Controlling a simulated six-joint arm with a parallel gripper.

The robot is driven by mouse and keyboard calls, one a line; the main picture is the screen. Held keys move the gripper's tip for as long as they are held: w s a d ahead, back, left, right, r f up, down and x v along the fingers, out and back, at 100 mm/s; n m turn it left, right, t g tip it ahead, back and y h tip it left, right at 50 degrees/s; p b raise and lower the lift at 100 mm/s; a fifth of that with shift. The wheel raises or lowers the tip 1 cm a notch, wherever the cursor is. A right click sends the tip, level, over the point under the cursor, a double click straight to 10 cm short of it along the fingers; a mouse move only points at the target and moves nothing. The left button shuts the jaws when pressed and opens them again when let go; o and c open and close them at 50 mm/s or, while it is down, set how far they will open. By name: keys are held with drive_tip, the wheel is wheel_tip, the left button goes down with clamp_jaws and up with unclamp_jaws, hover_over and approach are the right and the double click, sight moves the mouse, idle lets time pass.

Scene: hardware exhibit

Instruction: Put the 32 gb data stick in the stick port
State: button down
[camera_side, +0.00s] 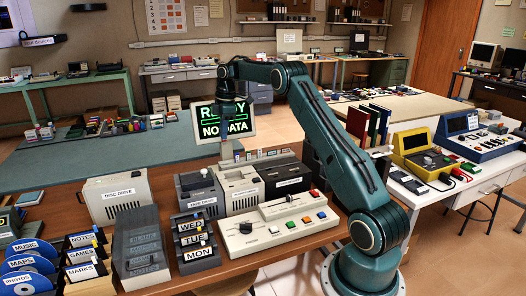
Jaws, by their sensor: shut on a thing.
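My gripper (228,150) points down in front of the monitor, above the row of drives. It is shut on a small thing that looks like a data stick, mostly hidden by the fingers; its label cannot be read. A light grey drive box (243,203) stands below the gripper, between two dark boxes. It may hold the stick port, but its label is too small to read. The held thing appears to be above this box; I cannot tell whether it touches. Several small sticks (268,154) stand in a row behind the drives.
A monitor (247,120) reads "READY" and "NO DATA". A dark tape drive (199,192), a black drive (287,182) and a beige disc drive (115,197) stand close around. A control panel (284,225) with a joystick lies in front. Day-labelled cartridges (196,243) stand at front left.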

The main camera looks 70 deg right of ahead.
drive_tip(key=shift+s+d, duration=0.2)
drive_tip(key=shift+s, duration=0.25)
drive_tip(key=s+d, duration=0.2)
drive_tip(key=s, duration=1.3)
drive_tip(key=shift+d+f, duration=0.15)
drive_tip(key=shift+f, duration=0.3)
drive_tip(key=shift+f, duration=0.1)
drive_tip(key=shift+f, duration=2.7)
drive_tip(key=shift+f, duration=0.6)
drive_tip(key=shift+f, duration=1.1)
drive_tip(key=shift+f, duration=0.1)
